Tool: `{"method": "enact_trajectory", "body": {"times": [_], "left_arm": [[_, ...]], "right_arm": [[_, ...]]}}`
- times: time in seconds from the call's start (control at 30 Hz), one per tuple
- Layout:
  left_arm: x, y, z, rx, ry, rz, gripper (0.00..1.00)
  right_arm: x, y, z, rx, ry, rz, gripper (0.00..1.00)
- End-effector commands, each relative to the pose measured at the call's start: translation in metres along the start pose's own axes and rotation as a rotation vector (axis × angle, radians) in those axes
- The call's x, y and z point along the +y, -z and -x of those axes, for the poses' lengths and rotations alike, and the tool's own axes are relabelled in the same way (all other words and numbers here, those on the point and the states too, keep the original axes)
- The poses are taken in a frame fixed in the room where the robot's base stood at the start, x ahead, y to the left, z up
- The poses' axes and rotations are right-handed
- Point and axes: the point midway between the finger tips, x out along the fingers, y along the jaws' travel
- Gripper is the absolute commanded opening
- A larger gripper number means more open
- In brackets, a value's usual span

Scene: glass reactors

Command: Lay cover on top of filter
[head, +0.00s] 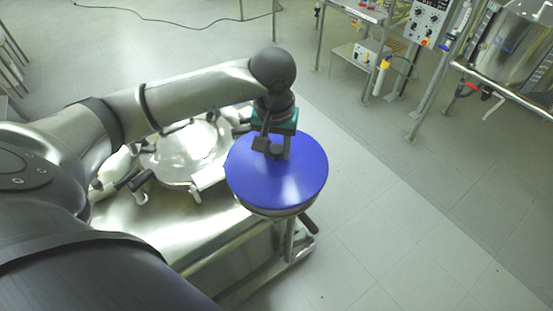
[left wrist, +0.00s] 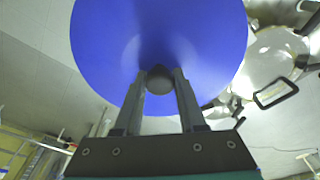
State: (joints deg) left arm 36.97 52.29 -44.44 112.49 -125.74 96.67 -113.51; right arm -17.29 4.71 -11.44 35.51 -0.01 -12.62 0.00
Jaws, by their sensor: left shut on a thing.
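The cover (head: 285,185) is a round blue disc with a small dark knob. In the head view it is at the centre, over the right edge of a metal table. My left gripper (head: 278,151) is above it, shut on the knob, with one finger on each side in the left wrist view (left wrist: 159,85).
The steel table (head: 170,235) has bare room in front of the vessel. Black-handled clamps (head: 131,180) stick out around the vessel. A metal post (head: 289,240) stands below the cover. The floor at right is clear; racks with equipment (head: 428,22) stand at the far right.

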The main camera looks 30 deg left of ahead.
Motion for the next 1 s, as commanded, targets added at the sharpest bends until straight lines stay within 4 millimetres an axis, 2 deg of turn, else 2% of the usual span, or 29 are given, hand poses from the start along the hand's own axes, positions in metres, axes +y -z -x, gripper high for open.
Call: {"method": "enact_trajectory", "body": {"times": [0.17, 0.37, 0.8, 0.83, 1.0], "left_arm": [[0.000, -0.003, -0.014, -0.003, 0.000, 0.000, 0.00], [0.000, -0.007, -0.042, -0.002, 0.000, 0.000, 0.00], [0.000, -0.007, -0.049, 0.002, 0.000, -0.001, 0.00], [0.000, -0.008, -0.048, 0.000, 0.001, -0.001, 0.43], [0.000, -0.007, -0.048, 0.000, 0.000, 0.000, 0.62]], "right_arm": [[0.000, 0.000, 0.002, 0.000, 0.000, 0.000, 0.50], [0.000, 0.001, 0.005, 0.000, 0.000, 0.000, 0.50], [-0.001, 0.001, -0.002, 0.001, 0.002, -0.001, 0.50], [-0.001, 0.001, -0.001, 0.002, 0.002, -0.001, 0.50], [-0.003, 0.002, 0.000, 0.003, 0.004, -0.001, 0.50]]}}
